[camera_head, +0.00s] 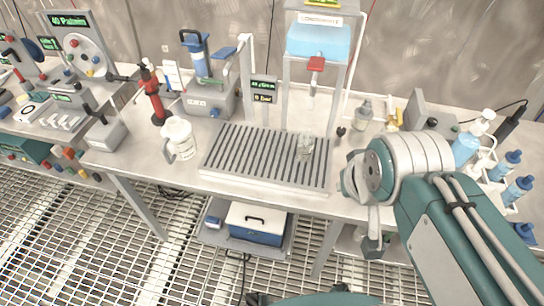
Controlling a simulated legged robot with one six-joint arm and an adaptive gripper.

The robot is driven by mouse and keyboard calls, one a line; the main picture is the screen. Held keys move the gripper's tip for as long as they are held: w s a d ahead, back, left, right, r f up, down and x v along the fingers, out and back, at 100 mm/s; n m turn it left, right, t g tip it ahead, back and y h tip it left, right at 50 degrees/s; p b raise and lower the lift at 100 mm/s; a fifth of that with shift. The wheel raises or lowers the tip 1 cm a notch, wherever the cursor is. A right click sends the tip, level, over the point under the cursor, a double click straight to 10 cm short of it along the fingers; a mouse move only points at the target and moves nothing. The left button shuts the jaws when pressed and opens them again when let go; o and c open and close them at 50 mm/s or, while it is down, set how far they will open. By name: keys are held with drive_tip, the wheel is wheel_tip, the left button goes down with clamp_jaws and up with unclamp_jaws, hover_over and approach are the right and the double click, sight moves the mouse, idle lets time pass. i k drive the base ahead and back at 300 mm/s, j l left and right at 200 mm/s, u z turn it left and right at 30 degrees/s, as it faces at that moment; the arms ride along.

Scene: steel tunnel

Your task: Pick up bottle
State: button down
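A small clear bottle (304,146) stands on the right part of a slatted metal tray (225,165) on the bench. Another small clear bottle (363,113) stands farther back to the right. Several blue-and-white bottles (467,145) stand at the right end of the bench, beyond my arm. My arm comes in from the lower right. My gripper (374,238) appears to point down at the bench's front edge, to the right of and nearer than the tray. It is small and partly hidden by my arm, so its fingers cannot be made out. I see nothing held in it.
A white jug (180,138) stands left of the tray. A frame with a blue liquid tank (318,41) and red valve (316,64) rises behind the tray. A blue-and-white box (257,222) sits on a low shelf below.

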sight(305, 137)
drive_tip(key=i+j+z, duration=0.1)
drive_tip(key=j+z, duration=0.15)
drive_tip(key=j, duration=0.7)
drive_tip(key=j+z, duration=0.25)
drive_tip(key=j, duration=0.7)
drive_tip(key=i, duration=0.05)
